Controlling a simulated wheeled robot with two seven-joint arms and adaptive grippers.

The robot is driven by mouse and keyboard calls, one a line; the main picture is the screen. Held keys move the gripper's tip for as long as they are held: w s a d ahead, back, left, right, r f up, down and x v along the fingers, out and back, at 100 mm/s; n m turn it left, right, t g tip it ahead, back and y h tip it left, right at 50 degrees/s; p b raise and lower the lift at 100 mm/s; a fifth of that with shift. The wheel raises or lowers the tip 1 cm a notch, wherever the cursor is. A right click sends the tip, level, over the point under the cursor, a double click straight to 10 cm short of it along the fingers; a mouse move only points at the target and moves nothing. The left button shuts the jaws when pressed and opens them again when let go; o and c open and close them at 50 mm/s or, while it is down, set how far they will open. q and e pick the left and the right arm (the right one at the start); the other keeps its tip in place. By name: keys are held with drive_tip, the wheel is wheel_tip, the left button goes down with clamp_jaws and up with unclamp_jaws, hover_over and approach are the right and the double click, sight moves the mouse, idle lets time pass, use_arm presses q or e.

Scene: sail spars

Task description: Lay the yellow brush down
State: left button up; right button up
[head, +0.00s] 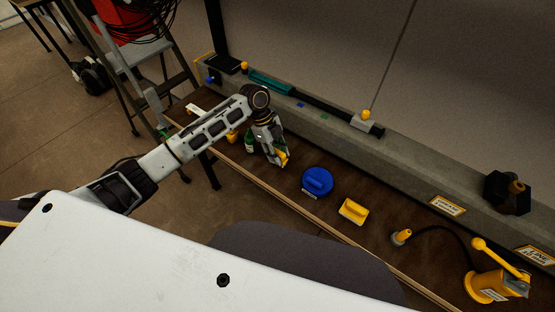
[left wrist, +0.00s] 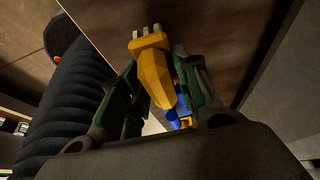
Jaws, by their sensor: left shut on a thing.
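My left gripper (head: 279,160) hangs over the brown bench top at the end of my left arm. It is shut on the yellow brush (left wrist: 152,65), which shows between the green fingers in the left wrist view. The brush's end with pale, short tufts points to the top of that view. In the head view only a small yellow part of the brush (head: 283,155) shows at the fingertips; the gripper hides the rest. I cannot tell whether the brush touches the bench. My right gripper is not in view.
A blue round-based tool (head: 317,181) and a yellow block (head: 353,211) lie right of the gripper. A yellow pump (head: 492,286) is at the far right. A grey ledge (head: 415,175) runs behind.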

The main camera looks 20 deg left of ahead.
use_arm(q)
wheel_tip(320, 180, down, 2)
drive_tip(key=shift+f, duration=0.85)
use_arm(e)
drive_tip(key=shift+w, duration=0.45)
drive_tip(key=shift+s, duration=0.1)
